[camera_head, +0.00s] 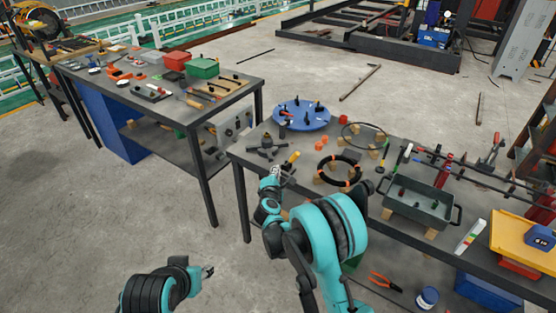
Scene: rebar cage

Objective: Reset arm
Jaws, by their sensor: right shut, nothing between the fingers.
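My right arm, teal and black, rises from the bottom middle of the head view. Its gripper (276,172) is at the left part of the right-hand table's front edge, shut and empty. It is close to a yellow-handled tool (291,159); I cannot tell whether they touch. My left gripper (208,271) shows small at the lower left, low over the bare floor and away from both tables. Its fingers are too small to read.
The right-hand table (390,230) holds a blue round tray (301,114), a black ring with orange bands (339,173) and a grey-green bin (418,200). Another table (190,115) with tools stands at the left. Concrete floor (90,200) is free at the lower left.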

